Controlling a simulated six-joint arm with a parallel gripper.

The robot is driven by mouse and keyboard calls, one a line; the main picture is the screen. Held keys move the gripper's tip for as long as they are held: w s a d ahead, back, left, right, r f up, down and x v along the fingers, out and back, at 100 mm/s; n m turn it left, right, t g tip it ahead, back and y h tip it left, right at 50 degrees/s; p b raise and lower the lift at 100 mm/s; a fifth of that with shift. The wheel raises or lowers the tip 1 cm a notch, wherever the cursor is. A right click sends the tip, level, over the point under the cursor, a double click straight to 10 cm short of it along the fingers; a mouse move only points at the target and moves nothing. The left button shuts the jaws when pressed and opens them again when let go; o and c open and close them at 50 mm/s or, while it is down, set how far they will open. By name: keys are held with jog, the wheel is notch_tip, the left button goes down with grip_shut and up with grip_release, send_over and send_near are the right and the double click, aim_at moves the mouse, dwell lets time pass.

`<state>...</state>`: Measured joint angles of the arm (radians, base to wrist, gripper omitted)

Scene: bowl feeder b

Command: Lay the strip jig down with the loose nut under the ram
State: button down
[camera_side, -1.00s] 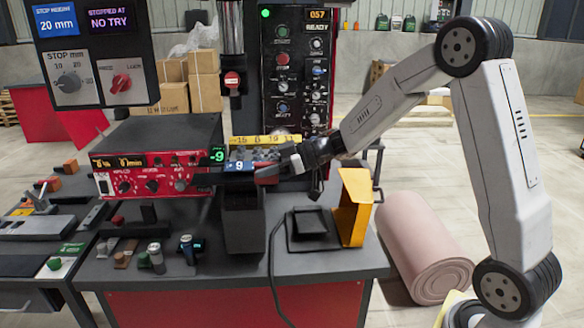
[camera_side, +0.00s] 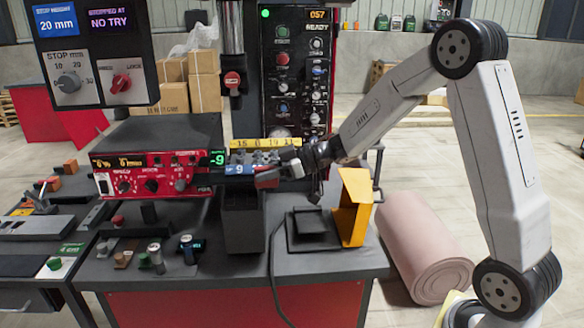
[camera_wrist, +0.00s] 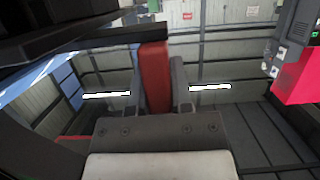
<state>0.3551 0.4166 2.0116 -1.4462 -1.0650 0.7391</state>
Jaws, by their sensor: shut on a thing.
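The strip jig (camera_side: 262,158) is a dark grey strip with small raised parts. In the side view it lies behind a blue "9" label (camera_side: 240,169), above the dark pedestal (camera_side: 243,220).
A yellow scale (camera_side: 265,143) runs behind the jig. A red control box (camera_side: 150,173) stands close on the left. A yellow bracket (camera_side: 353,207) and a black stand (camera_side: 308,228) are at the right. A pink roll (camera_side: 424,248) lies on the floor.

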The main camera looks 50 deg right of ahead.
jog(key=shift+c, duration=2.2)
grip_release()
jog(key=shift+f, duration=0.15)
jog(key=shift+s+d, duration=0.1)
jog(key=v, duration=0.7)
jog(key=shift+s+d+r, duration=0.2)
jog(key=shift+r, duration=0.05)
